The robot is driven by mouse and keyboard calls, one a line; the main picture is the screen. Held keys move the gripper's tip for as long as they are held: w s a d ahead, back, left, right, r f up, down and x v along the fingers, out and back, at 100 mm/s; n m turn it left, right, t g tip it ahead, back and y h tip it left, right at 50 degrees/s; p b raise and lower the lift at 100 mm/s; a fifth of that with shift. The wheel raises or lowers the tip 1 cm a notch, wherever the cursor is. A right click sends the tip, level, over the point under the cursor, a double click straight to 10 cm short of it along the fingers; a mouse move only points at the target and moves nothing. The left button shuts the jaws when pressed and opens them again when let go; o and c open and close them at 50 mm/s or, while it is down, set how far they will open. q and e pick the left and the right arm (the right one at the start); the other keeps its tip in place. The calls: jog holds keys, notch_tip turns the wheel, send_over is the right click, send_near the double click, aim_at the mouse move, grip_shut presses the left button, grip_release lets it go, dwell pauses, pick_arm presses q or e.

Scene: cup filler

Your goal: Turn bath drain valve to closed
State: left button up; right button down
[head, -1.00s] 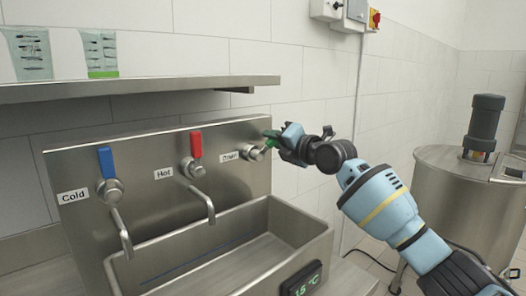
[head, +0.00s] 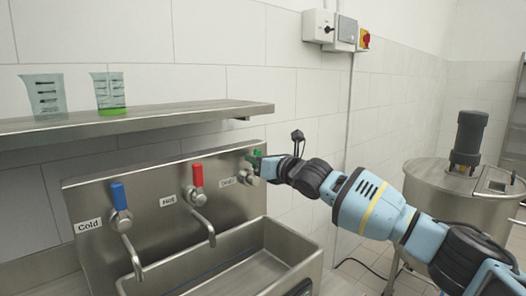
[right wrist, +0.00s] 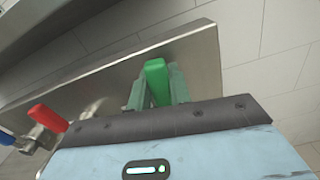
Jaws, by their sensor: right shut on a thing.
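The drain valve (head: 250,178) sits at the right end of the steel back panel, beside a label that looks like "Drain". Its green handle shows in the head view (head: 255,157), partly hidden by my right gripper (head: 262,168). In the right wrist view the green handle (right wrist: 157,80) points upward between the two fingers of my right gripper (right wrist: 158,88), which is shut on it. The bath basin (head: 292,248) is below the panel. My left gripper is in neither view.
The cold valve with blue handle (head: 119,196) and the hot valve with red handle (head: 198,176) are left along the panel. A shelf (head: 150,124) with two beakers runs above. A steel vessel (head: 440,200) stands right.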

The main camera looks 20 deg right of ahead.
jog(key=shift+s+a+r+n+p, duration=0.15)
jog(key=shift+a+r+n+p, duration=0.1)
jog(key=shift+r+n+p, duration=0.2)
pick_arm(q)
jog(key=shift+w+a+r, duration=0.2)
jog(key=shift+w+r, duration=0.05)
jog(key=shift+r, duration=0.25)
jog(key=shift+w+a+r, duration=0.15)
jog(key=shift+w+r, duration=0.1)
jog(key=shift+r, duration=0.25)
pick_arm(e)
jog(key=shift+a+f+n, duration=0.2)
jog(key=shift+f+n, duration=0.1)
jog(key=shift+n, duration=0.15)
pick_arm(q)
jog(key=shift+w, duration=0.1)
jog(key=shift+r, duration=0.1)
pick_arm(e)
jog(key=c, duration=1.3)
grip_release()
jog(key=shift+s+f, duration=0.1)
jog(key=shift+s, duration=0.05)
pick_arm(q)
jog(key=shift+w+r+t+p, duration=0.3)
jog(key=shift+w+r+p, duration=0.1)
jog(key=shift+p, duration=0.1)
pick_arm(e)
jog(key=shift+v, duration=3.8)
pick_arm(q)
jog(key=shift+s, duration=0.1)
